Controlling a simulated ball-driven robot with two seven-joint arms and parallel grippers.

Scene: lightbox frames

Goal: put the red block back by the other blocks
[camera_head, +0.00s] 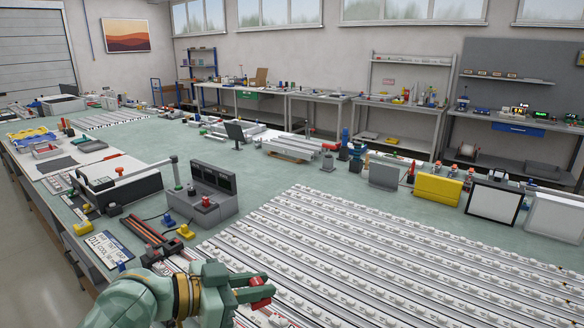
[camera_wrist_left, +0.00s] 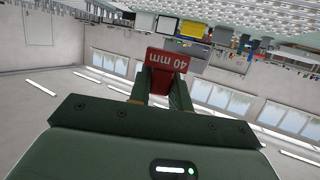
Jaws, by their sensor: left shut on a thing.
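My left gripper (camera_head: 258,290) is at the bottom centre of the head view, above the near end of the striped white rails. It is shut on a red block (camera_head: 261,303). In the left wrist view the red block (camera_wrist_left: 167,62) sits between the fingertips of the left gripper (camera_wrist_left: 162,84) and carries an upside-down "40 mm" label. A blue block (camera_head: 168,220) and a yellow block (camera_head: 186,232) are on the table beyond the gripper, to its upper left. Whether they are the task's other blocks I cannot tell. My right gripper is not in view.
Long white rails (camera_head: 370,250) fill the table's right front. A grey box with a red button (camera_head: 207,202) stands behind the small blocks. A yellow case (camera_head: 437,190) and framed panels (camera_head: 493,203) line the far right edge. The green table's middle (camera_head: 290,175) is mostly clear.

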